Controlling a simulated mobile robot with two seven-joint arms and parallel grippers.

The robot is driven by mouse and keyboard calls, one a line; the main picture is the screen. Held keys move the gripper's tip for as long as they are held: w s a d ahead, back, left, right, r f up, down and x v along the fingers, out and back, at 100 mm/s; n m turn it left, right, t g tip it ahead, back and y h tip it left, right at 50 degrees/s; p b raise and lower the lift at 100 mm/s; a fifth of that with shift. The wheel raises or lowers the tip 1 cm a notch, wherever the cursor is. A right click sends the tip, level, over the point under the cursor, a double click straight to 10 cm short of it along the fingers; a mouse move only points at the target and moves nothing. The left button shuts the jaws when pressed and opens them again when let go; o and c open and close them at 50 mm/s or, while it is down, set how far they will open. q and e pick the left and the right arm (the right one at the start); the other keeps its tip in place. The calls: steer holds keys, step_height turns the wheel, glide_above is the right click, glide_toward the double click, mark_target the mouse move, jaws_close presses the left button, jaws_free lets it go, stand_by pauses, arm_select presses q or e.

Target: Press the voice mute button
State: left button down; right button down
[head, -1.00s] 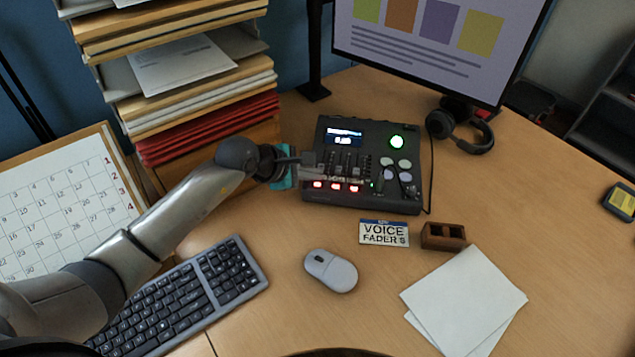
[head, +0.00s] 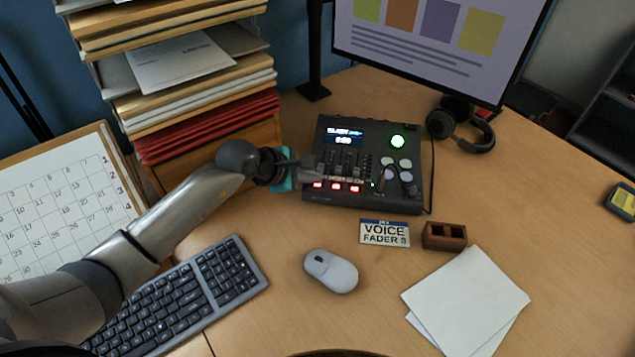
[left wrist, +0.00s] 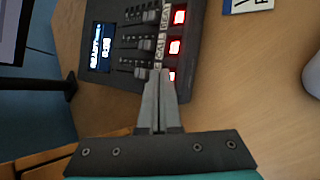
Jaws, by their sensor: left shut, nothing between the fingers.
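The dark mixer console (head: 411,191) stands on the desk with a lit display (head: 343,138) and a round green light (head: 397,141). Three red-lit buttons (head: 336,186) line its front edge; the left wrist view shows them in a column (left wrist: 175,47). Labels CALL and BEAT are readable beside two; the third label, by the lowest button (left wrist: 172,76), is mostly hidden by my fingers. My left gripper (head: 318,172) is shut and empty at the console's left side. Its fingertips (left wrist: 159,74) are beside that lowest button; I cannot tell whether they touch. My right gripper is not in view.
A keyboard (head: 190,296) lies below my arm. Stacked folders (head: 208,128) stand left, headphones (head: 468,133) right.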

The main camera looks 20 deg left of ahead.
arm_select(q)
steer(key=shift+s+f+b, duration=0.15)
steer(key=shift+f+b, duration=0.15)
steer(key=shift+f, duration=0.15)
steer(key=shift+s+f, duration=0.2)
steer(key=shift+f, duration=0.1)
stand_by(0.3)
steer(key=shift+w+r+p, duration=0.2)
steer(key=shift+r+p, duration=0.25)
steer(key=shift+r, duration=0.1)
steer(key=shift+w+r, duration=0.1)
steer(key=shift+r, duration=0.35)
step_height(320, 180, up, 6)
steer(key=p, duration=0.5)
